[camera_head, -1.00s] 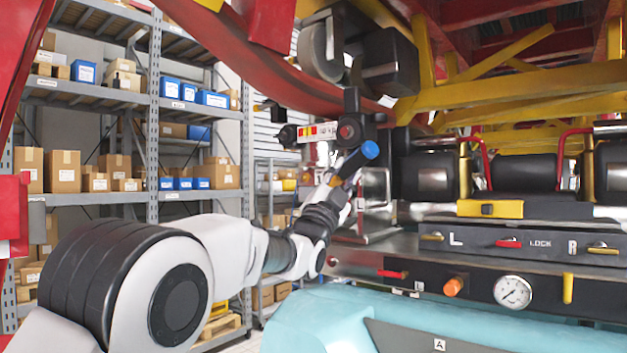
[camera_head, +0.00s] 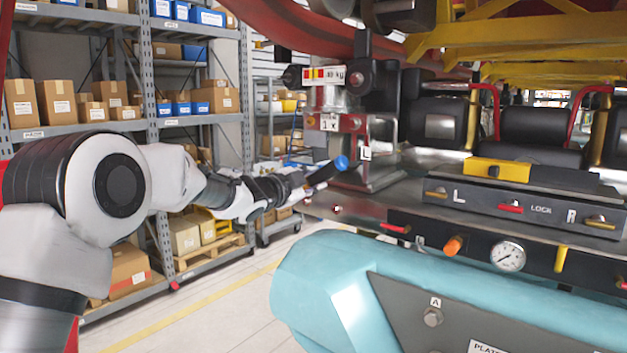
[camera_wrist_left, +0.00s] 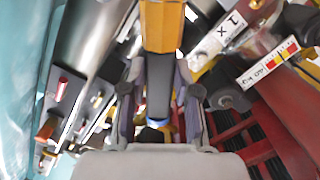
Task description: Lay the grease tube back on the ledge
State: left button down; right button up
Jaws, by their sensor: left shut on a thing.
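The grease tube has a blue end (camera_head: 341,162) and a dark middle in the head view. In the left wrist view the tube (camera_wrist_left: 162,28) shows a yellow-orange body and a dark section between the fingers. My left gripper (camera_head: 308,180) is shut on it, and its fingers also flank it in the wrist view (camera_wrist_left: 160,95). The tube is held tilted, its blue end up and to the right, by the left end of the grey metal ledge (camera_head: 358,207). I cannot tell whether it touches the ledge. My right gripper is not in view.
A control panel (camera_head: 520,205) with L, LOCK and R levers stands on the ledge to the right. A yellow block (camera_head: 497,169) sits behind it. A metal post with a "1 x" label (camera_head: 329,122) rises near the gripper. The teal housing (camera_head: 330,270) lies below. Shelves stand left.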

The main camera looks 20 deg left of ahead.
pick_arm(q)
jog(key=shift+d+f+b, duration=0.15)
jog(key=shift+f+b, duration=1.3)
jog(key=shift+f, duration=0.35)
jog(key=shift+d+f+b, duration=0.1)
jog(key=shift+f+b, duration=1.3)
jog(key=shift+f, duration=0.35)
jog(key=shift+s, duration=0.1)
jog(key=shift+r, duration=0.1)
jog(key=c, duration=0.8)
grip_release()
jog(key=shift+o, duration=0.2)
jog(key=v, duration=1.2)
jog(key=shift+d, duration=0.1)
